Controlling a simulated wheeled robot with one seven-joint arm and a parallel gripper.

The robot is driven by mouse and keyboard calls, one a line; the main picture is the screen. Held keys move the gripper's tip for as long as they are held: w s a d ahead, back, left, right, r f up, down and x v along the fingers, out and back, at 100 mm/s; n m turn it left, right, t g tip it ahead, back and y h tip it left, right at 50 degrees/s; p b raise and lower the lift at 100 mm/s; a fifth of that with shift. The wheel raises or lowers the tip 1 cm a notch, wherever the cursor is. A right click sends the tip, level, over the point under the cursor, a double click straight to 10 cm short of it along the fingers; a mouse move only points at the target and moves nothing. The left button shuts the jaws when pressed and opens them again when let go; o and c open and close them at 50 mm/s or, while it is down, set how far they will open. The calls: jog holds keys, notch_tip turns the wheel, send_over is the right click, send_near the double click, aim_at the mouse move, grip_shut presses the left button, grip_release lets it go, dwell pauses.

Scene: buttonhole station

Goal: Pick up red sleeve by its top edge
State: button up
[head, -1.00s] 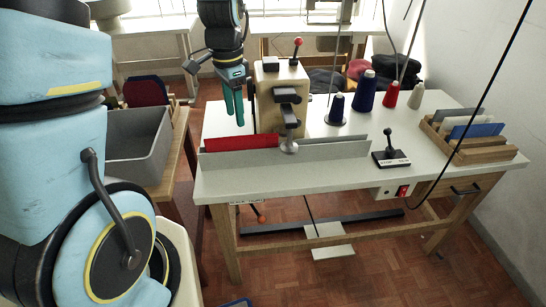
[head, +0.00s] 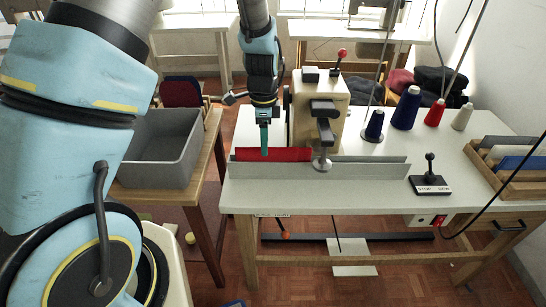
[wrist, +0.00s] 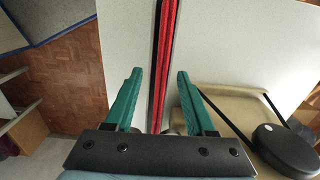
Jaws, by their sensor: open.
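The red sleeve (head: 290,154) stands upright as a flat strip behind a low grey plate (head: 300,171) at the table's front, with its top edge showing above the plate. My gripper (head: 264,150) points down over the left part of the sleeve, its teal fingers seen edge-on in the head view. In the wrist view, my open gripper (wrist: 159,76) has a finger on each side of the red sleeve (wrist: 168,45), which runs between them as a narrow strip. Gaps show on both sides. How far the fingertips reach below the top edge is unclear.
A beige machine block (head: 300,98) with a dark clamp head (head: 324,115) stands just right of my gripper. Thread cones (head: 406,108), a stop-switch lever (head: 430,178) and a wooden rack (head: 507,170) are farther right. A grey bin (head: 155,150) is at left.

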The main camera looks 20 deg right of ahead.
aim_at(273, 159)
jog(key=shift+w+f+p, duration=0.2)
jog(key=shift+f+p, duration=0.3)
jog(key=shift+f, duration=1.3)
grip_shut()
